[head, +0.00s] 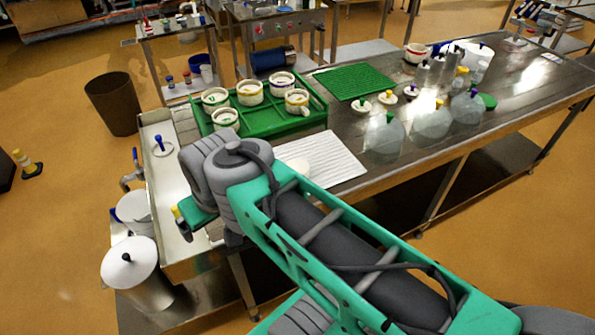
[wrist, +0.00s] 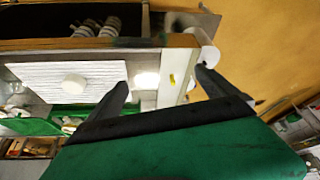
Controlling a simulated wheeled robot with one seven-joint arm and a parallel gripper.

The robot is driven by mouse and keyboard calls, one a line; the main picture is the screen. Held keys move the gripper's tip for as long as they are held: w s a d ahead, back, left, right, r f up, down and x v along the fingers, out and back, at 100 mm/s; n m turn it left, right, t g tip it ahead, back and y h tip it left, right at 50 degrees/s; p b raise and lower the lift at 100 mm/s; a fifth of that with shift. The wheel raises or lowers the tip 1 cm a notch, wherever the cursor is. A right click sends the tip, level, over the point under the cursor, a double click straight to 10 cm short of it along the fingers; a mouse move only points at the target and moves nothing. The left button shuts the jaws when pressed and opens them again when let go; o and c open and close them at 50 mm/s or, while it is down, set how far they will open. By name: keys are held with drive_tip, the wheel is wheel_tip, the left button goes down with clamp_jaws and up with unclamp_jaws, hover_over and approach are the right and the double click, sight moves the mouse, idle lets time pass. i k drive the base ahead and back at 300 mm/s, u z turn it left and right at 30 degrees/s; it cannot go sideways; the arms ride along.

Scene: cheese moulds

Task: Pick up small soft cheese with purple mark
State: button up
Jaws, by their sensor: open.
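A plain white round cheese (wrist: 73,83) lies on the white ribbed mat (wrist: 100,72); in the head view the cheese (head: 298,168) is partly hidden behind my arm. No purple mark can be made out on it. Several white moulds, such as one with yellow inside (head: 250,93) and one with a dark bluish mark (head: 282,83), stand on a green tray (head: 262,127). My gripper (wrist: 162,80) is open and empty, its fingers spread to the right of the cheese in the wrist view.
A white sink counter (head: 172,215) lies at the left of the table, with a blue-handled tool (head: 162,146). Clear domes (head: 384,138), bottles and a green mat (head: 355,82) stand to the right. Metal pots (head: 135,275) stand below at left.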

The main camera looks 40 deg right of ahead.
sight(300, 165)
drive_tip(key=u, duration=0.05)
drive_tip(key=k, duration=0.5)
drive_tip(key=z, duration=0.55)
drive_tip(key=i, duration=0.45)
drive_tip(key=u, duration=1.85)
drive_tip(key=k, duration=0.95)
drive_tip(key=z, duration=0.75)
drive_tip(key=i, duration=0.45)
